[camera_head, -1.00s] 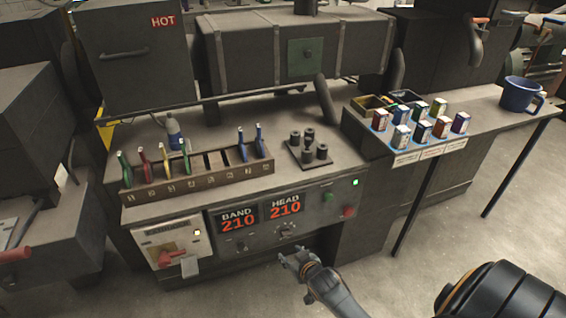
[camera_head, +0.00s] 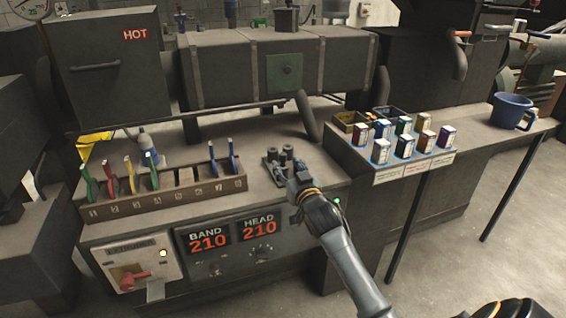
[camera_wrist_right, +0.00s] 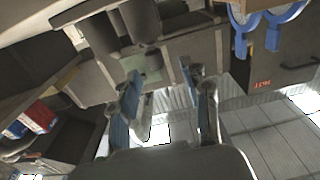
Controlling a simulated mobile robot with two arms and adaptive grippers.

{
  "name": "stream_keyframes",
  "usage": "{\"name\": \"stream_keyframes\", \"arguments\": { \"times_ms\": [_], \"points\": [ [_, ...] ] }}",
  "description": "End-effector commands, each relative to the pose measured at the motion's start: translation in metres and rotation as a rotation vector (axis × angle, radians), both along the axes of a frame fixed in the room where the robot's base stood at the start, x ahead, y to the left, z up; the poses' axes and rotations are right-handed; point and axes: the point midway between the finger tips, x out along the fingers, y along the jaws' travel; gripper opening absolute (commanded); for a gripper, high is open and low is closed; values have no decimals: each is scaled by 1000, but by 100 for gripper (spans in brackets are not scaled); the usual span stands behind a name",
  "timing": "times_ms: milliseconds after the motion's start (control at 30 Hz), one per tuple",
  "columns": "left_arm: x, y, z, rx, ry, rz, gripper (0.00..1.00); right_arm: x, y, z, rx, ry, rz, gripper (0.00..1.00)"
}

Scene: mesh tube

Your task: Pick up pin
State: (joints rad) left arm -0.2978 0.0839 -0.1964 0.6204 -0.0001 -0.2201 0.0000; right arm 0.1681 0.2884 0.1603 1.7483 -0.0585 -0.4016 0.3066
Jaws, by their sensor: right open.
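The dark, short cylindrical pins (camera_head: 287,152) stand upright on a small dark plate (camera_head: 267,172) on the machine's worktop. My right gripper (camera_head: 293,178) is at the front edge of that plate and covers part of it and some of the pins. In the right wrist view its two fingers (camera_wrist_right: 165,76) are apart with nothing held between them. Two dark cylinders (camera_wrist_right: 140,18) show there beyond the fingertips at the top, apart from them. My left gripper is not in view.
A rack (camera_head: 165,195) with several coloured-handled tools stands left of the plate. Small coloured boxes (camera_head: 404,146) and a blue mug (camera_head: 512,111) stand on the right-hand shelf. A box marked HOT (camera_head: 110,75) and a long dark housing (camera_head: 215,70) stand behind.

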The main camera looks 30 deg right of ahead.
Motion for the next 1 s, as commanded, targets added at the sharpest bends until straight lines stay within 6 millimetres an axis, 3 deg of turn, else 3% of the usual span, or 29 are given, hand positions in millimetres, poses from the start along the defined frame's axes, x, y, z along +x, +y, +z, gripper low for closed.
{"name": "stream_keyframes", "arguments": {
  "times_ms": [233,533,867,1000],
  "points": [
    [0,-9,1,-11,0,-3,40,15,-6,-2,0,1,-1,47],
    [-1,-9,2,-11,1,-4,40,49,-19,-7,0,0,0,47],
    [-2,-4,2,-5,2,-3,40,54,-19,-7,0,1,1,47],
    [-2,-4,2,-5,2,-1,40,54,-19,-7,0,1,0,18]
  ]
}}
